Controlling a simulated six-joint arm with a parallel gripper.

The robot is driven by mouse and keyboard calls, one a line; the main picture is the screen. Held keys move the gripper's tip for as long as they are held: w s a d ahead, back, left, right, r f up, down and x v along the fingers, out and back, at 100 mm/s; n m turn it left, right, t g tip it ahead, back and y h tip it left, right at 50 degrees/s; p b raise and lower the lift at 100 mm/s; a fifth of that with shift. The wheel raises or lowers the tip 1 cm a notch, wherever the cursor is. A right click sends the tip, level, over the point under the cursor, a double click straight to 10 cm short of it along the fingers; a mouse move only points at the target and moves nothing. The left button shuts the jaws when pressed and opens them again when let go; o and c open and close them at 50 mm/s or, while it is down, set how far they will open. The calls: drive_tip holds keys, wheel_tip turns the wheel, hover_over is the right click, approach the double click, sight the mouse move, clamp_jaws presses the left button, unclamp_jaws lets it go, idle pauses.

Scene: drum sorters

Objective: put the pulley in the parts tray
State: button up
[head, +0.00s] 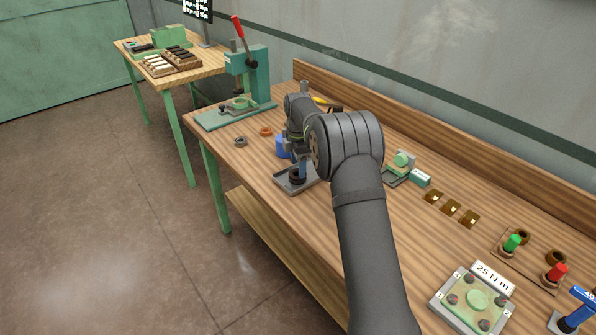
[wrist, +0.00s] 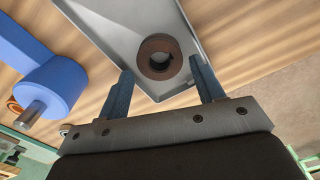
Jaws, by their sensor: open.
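The pulley, a dark brown ring with a hole (wrist: 159,56), lies in a shallow grey parts tray (wrist: 105,20), near one end of it. In the head view the pulley (head: 297,177) shows as a dark ring in the tray (head: 283,188), partly hidden by my arm. My gripper (wrist: 160,66) is open, with one blue-grey finger on each side of the pulley in the picture. A gap shows between the pulley and each finger. I cannot tell exactly how high the fingertips are above the tray.
A blue cylindrical part with a metal shaft (wrist: 52,85) stands close beside the tray. An orange ring (head: 265,131) and a grey ring (head: 240,141) lie on the bench. A green press (head: 246,75) stands beyond them. A green fixture (head: 402,163) is to the right.

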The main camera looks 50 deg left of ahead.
wheel_tip(320, 180, up, 9)
drive_tip(key=shift+f, duration=0.15)
drive_tip(key=shift+f, duration=0.1)
wheel_tip(320, 180, down, 13)
drive_tip(key=shift+r, duration=2.45)
